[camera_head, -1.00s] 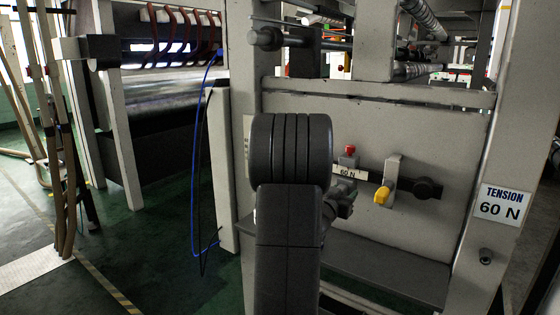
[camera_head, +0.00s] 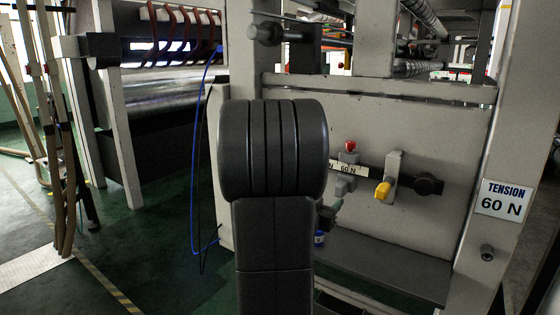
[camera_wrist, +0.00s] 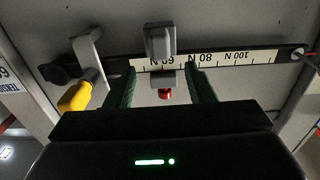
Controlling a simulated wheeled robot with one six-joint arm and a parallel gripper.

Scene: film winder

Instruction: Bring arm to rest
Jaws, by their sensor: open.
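My arm (camera_head: 273,150) stands in front of the machine panel in the head view and hides most of my gripper (camera_head: 330,213). In the wrist view my gripper (camera_wrist: 160,72) is open, its two green fingers apart and nothing held. Beyond the fingers is a grey slider (camera_wrist: 160,42) with a red knob (camera_wrist: 165,94), at the 60 N mark of a scale (camera_wrist: 225,58). The slider's red knob (camera_head: 350,146) also shows in the head view, right of my arm. The fingers look apart from the slider; the exact distance is unclear.
A yellow-tipped lever (camera_head: 383,191) sits right of the slider, beside a dark round knob (camera_head: 428,185). A "TENSION 60 N" sign (camera_head: 502,202) is on the right post. A ledge (camera_head: 385,270) juts out below. Green floor (camera_head: 165,265) is open at left.

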